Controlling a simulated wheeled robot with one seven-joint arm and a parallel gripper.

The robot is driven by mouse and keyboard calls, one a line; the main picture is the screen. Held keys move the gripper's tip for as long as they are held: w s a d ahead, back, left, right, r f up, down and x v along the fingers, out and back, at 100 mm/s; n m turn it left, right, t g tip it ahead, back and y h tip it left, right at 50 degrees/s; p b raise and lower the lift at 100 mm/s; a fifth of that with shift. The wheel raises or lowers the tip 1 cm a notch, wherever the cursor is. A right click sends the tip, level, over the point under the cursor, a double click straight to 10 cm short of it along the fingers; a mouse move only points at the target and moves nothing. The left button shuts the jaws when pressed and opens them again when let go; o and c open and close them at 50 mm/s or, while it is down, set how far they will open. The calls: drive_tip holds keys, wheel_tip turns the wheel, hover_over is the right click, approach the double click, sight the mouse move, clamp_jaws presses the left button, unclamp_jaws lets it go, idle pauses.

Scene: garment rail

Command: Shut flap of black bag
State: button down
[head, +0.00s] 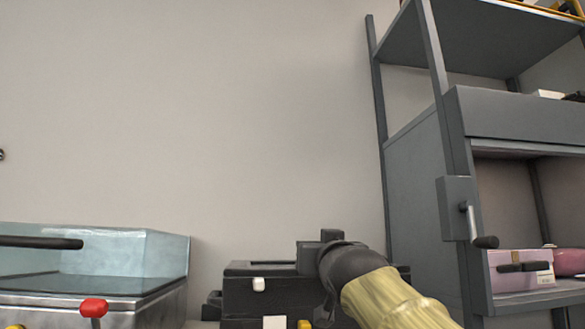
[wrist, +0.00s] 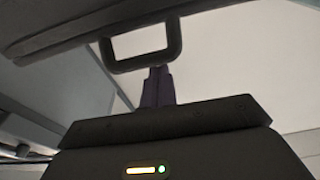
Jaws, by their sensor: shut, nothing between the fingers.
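In the head view a black, box-like object (head: 255,290), which I take to be the black bag, stands low in the middle against the wall. My yellow-sleeved arm with its dark wrist covers its right part. In the wrist view my gripper (wrist: 160,85) is shut and empty, its dark fingers together and pointing up. A dark panel (wrist: 75,28) with a rectangular loop (wrist: 142,46) lies across the top, probably the bag's flap. The fingertips are close below the loop; I cannot tell whether they touch it. The fingers do not show clearly in the head view.
A metal case with a clear lid (head: 105,255) and a red knob (head: 94,307) stands at the left. A grey shelf unit (head: 415,190) with a crank handle (head: 477,232) rises at the right, a pink box (head: 520,272) on its lower shelf. Bare wall lies between.

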drive_tip(key=shift+w+a+f, duration=0.1)
drive_tip(key=shift+w+f, duration=0.2)
drive_tip(key=shift+f, duration=0.6)
drive_tip(key=shift+r, duration=0.1)
wheel_tip(320, 180, up, 6)
drive_tip(key=s+f+p, duration=0.1)
drive_tip(key=p, duration=0.3)
drive_tip(key=s+d+f+b, duration=0.1)
drive_tip(key=s+f+b, duration=0.3)
drive_tip(key=s+b, duration=0.3)
drive_tip(key=shift+s+f+b, duration=0.3)
drive_tip(key=shift+s, duration=0.75)
